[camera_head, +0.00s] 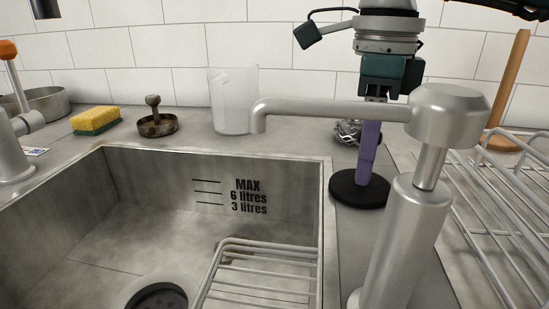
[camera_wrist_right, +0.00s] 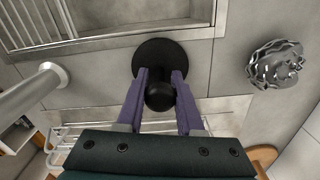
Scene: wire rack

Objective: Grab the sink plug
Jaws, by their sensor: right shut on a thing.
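The sink plug, a black disc with a round knob (camera_head: 352,191), is on the steel counter just right of the sink basin. It also shows in the right wrist view (camera_wrist_right: 159,55). My right gripper (camera_head: 366,168) comes down from above with its purple fingers at the plug. In the right wrist view the fingers (camera_wrist_right: 160,88) are shut on the knob, one on each side. The disc lies flat, at or very near the counter; I cannot tell whether it touches. Part of the knob is hidden by the fingers in the head view. My left gripper is not in view.
A steel tap (camera_head: 390,240) stands in front of the plug, its spout reaching left. A metal scourer (camera_head: 347,131) sits behind it. A wire rack (camera_head: 480,215) is at right. A clear cup (camera_head: 233,100), brown strainer (camera_head: 157,126) and sponge (camera_head: 95,121) stand behind the basin.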

